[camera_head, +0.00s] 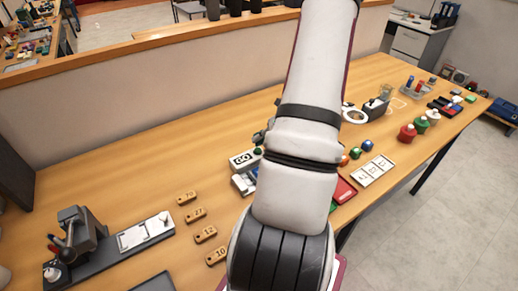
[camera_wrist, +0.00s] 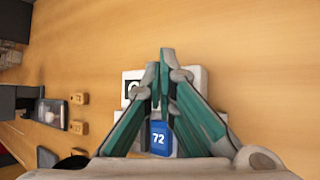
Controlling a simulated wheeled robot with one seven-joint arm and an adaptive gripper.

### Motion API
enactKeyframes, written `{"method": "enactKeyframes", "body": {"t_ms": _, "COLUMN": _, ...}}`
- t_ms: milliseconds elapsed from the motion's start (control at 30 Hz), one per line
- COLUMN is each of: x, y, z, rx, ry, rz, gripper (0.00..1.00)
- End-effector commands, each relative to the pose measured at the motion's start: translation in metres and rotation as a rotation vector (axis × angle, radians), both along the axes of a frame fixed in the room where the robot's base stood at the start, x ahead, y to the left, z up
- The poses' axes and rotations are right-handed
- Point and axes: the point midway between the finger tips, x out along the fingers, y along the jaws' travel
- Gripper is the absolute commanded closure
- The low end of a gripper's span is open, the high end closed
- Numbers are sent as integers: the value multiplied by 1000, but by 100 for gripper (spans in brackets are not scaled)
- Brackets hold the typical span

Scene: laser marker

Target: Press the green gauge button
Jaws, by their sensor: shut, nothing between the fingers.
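My gripper (camera_wrist: 160,62) shows in the wrist view with its teal fingers drawn together and nothing between them. Below and around the fingers is a white gauge unit (camera_wrist: 195,76). A blue display (camera_wrist: 158,140) reading 72 shows between the fingers. A white panel with dark lettering (camera_wrist: 132,88) is partly covered by the left finger. In the head view the GO panel (camera_head: 244,160) shows left of my arm, which hides much of the unit. I cannot make out the green button for certain; the fingers may cover it. Contact cannot be told.
Several numbered wooden tags (camera_head: 195,215) lie left of the unit. A grey machine (camera_head: 78,235) stands at the left. Right of my arm are a white card (camera_head: 371,172), coloured blocks and red (camera_head: 407,133) and green bottles. A low wall runs along the table's back.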

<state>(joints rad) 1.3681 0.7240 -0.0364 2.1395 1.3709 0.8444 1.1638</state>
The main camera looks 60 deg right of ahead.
Motion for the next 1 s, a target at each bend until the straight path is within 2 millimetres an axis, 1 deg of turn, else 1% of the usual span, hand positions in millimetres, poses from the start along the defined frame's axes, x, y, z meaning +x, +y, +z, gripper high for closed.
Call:
{"method": "enactKeyframes", "body": {"t_ms": 267, "x": 0, "y": 0, "z": 0, "rx": 0, "ry": 0, "rz": 0, "gripper": 100}}
{"method": "enactKeyframes", "body": {"t_ms": 367, "x": 0, "y": 0, "z": 4, "rx": -1, "ry": 0, "rz": 1, "gripper": 100}}
{"method": "enactKeyframes", "body": {"t_ms": 833, "x": -1, "y": 0, "z": 45, "rx": -1, "ry": 0, "rz": 1, "gripper": 100}}
{"method": "enactKeyframes", "body": {"t_ms": 900, "x": -1, "y": 0, "z": 49, "rx": -1, "ry": 0, "rz": 1, "gripper": 100}}
{"method": "enactKeyframes", "body": {"t_ms": 1000, "x": 0, "y": 0, "z": 51, "rx": -1, "ry": 1, "rz": 0, "gripper": 100}}
